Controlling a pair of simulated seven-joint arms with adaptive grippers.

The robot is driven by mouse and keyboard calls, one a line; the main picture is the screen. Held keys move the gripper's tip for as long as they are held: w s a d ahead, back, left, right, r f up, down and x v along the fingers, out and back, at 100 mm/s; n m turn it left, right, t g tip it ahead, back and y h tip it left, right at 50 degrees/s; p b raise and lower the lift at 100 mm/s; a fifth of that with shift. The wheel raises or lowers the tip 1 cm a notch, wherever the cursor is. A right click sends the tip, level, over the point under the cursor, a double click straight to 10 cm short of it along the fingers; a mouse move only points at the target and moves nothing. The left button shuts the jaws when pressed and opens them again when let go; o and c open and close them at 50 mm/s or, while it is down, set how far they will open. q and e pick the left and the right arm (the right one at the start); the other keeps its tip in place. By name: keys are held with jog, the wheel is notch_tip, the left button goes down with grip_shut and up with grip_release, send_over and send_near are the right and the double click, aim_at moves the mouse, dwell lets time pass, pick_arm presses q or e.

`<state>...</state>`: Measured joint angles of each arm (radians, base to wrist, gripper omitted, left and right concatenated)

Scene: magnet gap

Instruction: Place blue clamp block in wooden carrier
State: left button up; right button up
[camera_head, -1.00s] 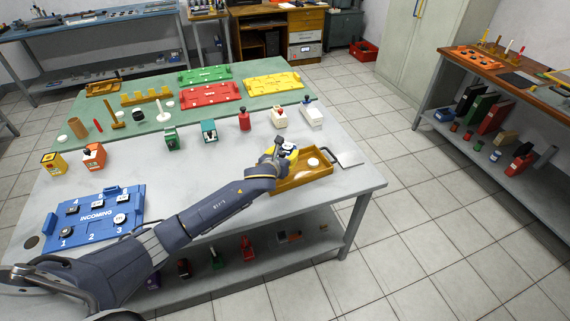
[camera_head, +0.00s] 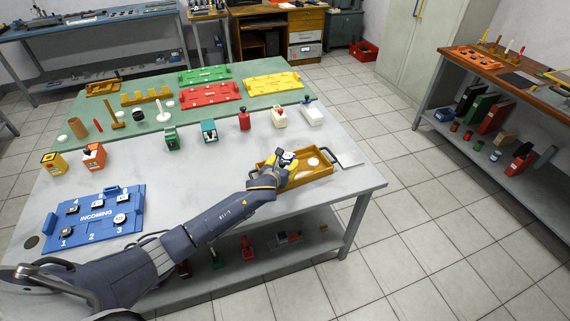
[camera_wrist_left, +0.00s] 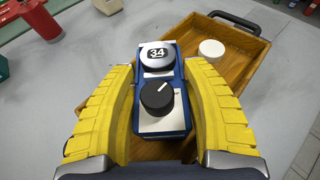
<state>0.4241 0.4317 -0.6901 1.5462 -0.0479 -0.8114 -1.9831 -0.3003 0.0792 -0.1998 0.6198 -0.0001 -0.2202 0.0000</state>
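The blue clamp block (camera_wrist_left: 162,95) has a white top with a black knob and a white round button marked 34. It also shows in the head view (camera_head: 288,158), partly hidden by my gripper. My left gripper (camera_wrist_left: 161,75) has its yellow fingers closed along both sides of the block. The block is over the left part of the wooden carrier (camera_head: 316,178); whether it touches the floor of the carrier is hidden. The carrier, with a dark handle, also shows in the wrist view (camera_wrist_left: 225,78). My right gripper is not in view.
A white round piece (camera_head: 313,162) lies in the right part of the carrier. A red block (camera_head: 244,120) and a white block (camera_head: 279,117) stand behind. The blue INCOMING tray (camera_head: 95,220) is at the left.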

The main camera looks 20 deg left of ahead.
pick_arm(q)
jog(key=o, duration=0.4)
jog(key=shift+r, duration=0.2)
jog(key=v, duration=1.2)
